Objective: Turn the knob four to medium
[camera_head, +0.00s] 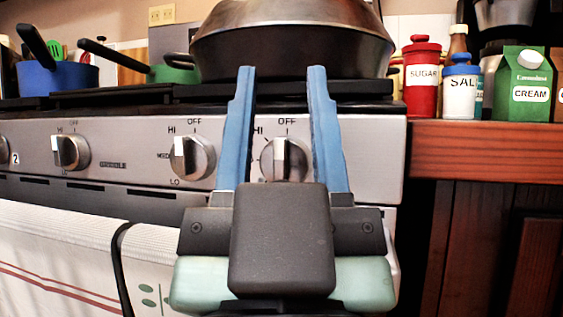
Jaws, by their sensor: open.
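A row of round silver knobs runs along the stove's front panel (120,137). The rightmost knob (290,165) shows between the two blue fingers of my gripper (280,72). The gripper is open and empty, with one finger on each side of this knob in the picture. I cannot tell whether the fingers touch it. No knob's number four is readable.
A large dark pan (292,40) stands on the stove above the fingers. A blue pot (58,78) and a green pan (174,73) stand at the left. A striped towel (60,262) hangs below the panel. Sugar (423,80), salt (460,95) and cream (520,88) containers stand on the right counter (485,150).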

